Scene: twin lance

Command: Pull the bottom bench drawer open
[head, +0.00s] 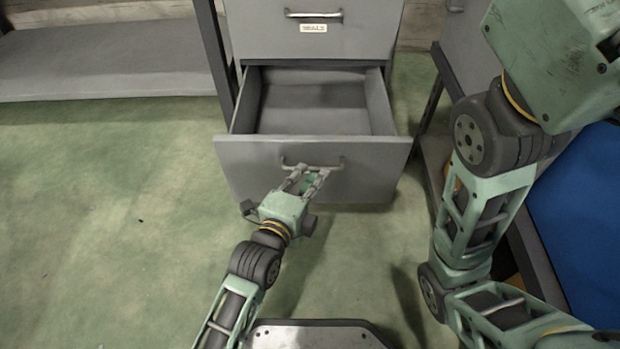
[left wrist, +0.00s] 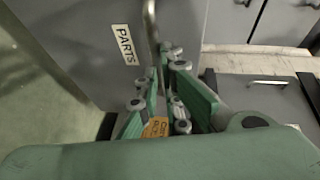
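The bottom bench drawer (head: 230,155) is grey and stands well out from its cabinet in the head view; its inside shows and looks empty. A metal bar handle (head: 340,163) is on its front. My left gripper (head: 308,174) reaches the handle from the front. In the left wrist view the handle bar (left wrist: 151,30) runs down between the two fingertips (left wrist: 167,60), which are closed around it. A PARTS label (left wrist: 127,44) shows on the drawer front beside the bar. My right arm shows at the right of the head view, but its gripper is out of frame.
The closed upper drawer (head: 355,35) is above, with its own handle and label. A low grey shelf (head: 110,60) stands at the left. A blue surface (head: 580,195) is at the right. The green floor (head: 110,200) at left is clear.

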